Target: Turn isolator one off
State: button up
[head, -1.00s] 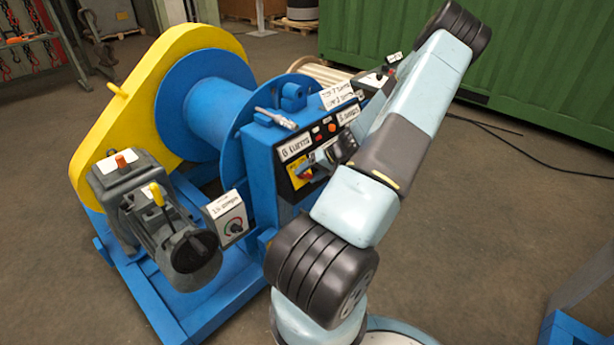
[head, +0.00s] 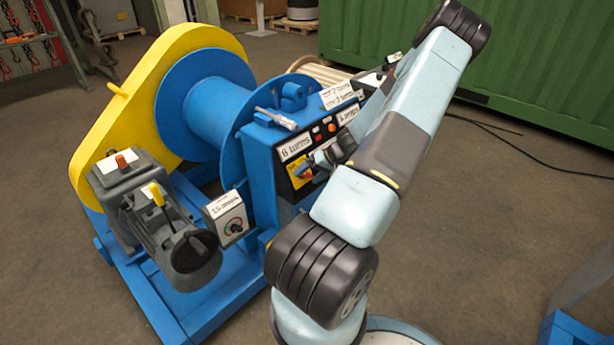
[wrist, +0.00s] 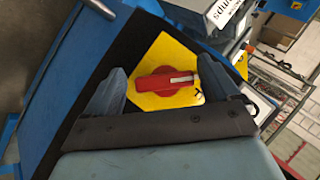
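The isolator has a red rotary handle (wrist: 168,83) with a white pointer strip, on a yellow plate (wrist: 143,99). In the wrist view the handle lies roughly crosswise. Its yellow and red also show at the control panel's lower left in the head view (head: 303,174). My gripper (wrist: 160,68) is open, with one finger to each side of the handle and gaps showing between. In the head view my gripper (head: 317,161) is at the panel face, partly hidden by my wrist. I cannot read a number on the isolator's plate.
The blue panel box (head: 262,160) carries labels and red buttons. Beside it are a small dial box (head: 229,217), a grey motor (head: 175,235), a blue drum (head: 195,105) and a yellow guard (head: 95,125). A metal fitting (head: 275,119) lies on the box top.

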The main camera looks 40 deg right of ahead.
jog(key=shift+o, duration=0.3)
jog(key=shift+w, duration=0.1)
jog(key=shift+r, duration=0.15)
jog(key=shift+d+r, duration=0.2)
jog(key=v, duration=1.3)
jog(key=shift+s, duration=0.25)
jog(key=shift+f, duration=0.1)
jog(key=w+a+r+n+g+h, duration=0.2)
jog(key=a+r, duration=0.9)
jog(key=a, duration=0.2)
jog(key=w+a+r+n+g+h, duration=0.2)
jog(key=w+a+r, duration=0.1)
jog(key=a+r, duration=0.95)
jog(key=s+a+r+t, duration=0.1)
jog(key=s+a+r, duration=0.4)
jog(key=s+a, duration=0.3)
jog(key=s+a+r+n+t+h, duration=0.1)
jog(key=s+a+r+t, duration=0.1)
jog(key=s+a+r, duration=0.4)
jog(key=s+a, duration=0.2)
jog(key=a, duration=0.1)
jog(key=shift+h, duration=0.3)
